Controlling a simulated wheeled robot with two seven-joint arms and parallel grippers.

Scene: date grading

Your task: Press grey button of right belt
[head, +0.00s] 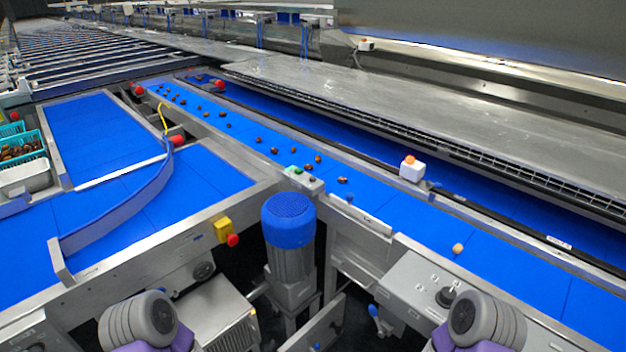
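The right belt (400,217) is a long blue conveyor running from the far left to the lower right, with several brown dates and one paler date (458,249) on it. A small grey control box (303,179) sits on its near frame, with a green button (294,170) and another small button too small to tell its colour. A metal panel (410,285) nearer me, beside the belt, carries a black knob (446,296). I cannot make out a grey button for certain. Only links of my two arms show at the bottom edge; both grippers are out of view.
A blue-topped motor (289,225) stands in the gap between the belts. A yellow box with a red button (232,240) is on the left belt's frame. A white box with an orange top (412,168) stands at the right belt's far edge. Teal crates (40,136) are at left.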

